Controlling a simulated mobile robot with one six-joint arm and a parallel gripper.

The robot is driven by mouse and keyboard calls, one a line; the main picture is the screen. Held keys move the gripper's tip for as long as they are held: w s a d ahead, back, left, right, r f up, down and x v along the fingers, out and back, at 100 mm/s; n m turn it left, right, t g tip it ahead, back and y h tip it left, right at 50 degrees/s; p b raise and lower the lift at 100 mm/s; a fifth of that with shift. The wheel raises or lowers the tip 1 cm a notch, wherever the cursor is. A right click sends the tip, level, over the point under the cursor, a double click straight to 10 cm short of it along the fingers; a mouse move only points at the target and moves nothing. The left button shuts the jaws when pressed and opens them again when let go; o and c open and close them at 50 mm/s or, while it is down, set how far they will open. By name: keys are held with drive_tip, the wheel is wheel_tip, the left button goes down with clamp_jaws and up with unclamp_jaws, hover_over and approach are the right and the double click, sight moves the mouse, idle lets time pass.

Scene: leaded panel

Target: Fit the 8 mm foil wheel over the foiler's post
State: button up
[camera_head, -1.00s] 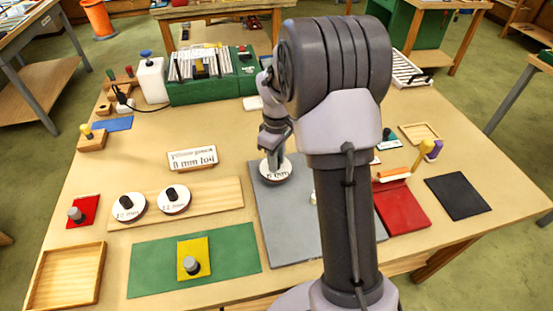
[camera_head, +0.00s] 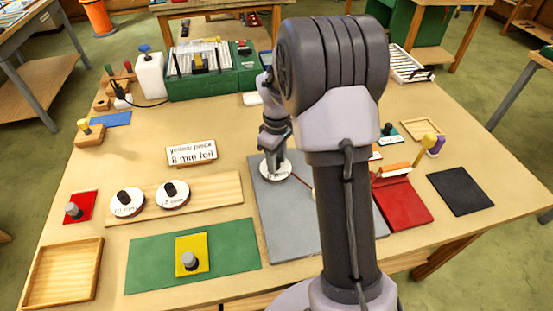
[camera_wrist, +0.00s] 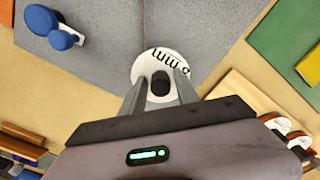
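The 8 mm foil wheel (camera_head: 275,171) is a white disc with a black knob, at the back left of the grey mat (camera_head: 282,225). My gripper (camera_head: 276,158) is over it, pointing down. In the wrist view my gripper (camera_wrist: 160,84) has one finger on each side of the knob of the wheel (camera_wrist: 150,64), with slight gaps showing, so it looks open. A blue device with a rounded upright part (camera_wrist: 62,40), perhaps the foiler, stands on the mat in the wrist view. My arm hides that area in the head view, and I cannot make out the post.
Two other wheels (camera_head: 127,202) (camera_head: 172,194) lie on a wooden board (camera_head: 215,190). A card reading "8 mm foil" (camera_head: 191,153) stands behind. A yellow square with a grey knob (camera_head: 192,245) lies on a green mat (camera_head: 145,268). A red tray (camera_head: 405,208) lies right of my arm.

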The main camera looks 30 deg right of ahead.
drive_tip(key=shift+o, duration=0.8)
wheel_tip(320, 180, up, 18)
drive_tip(key=p, duration=0.6)
drive_tip(key=shift+f, duration=0.25)
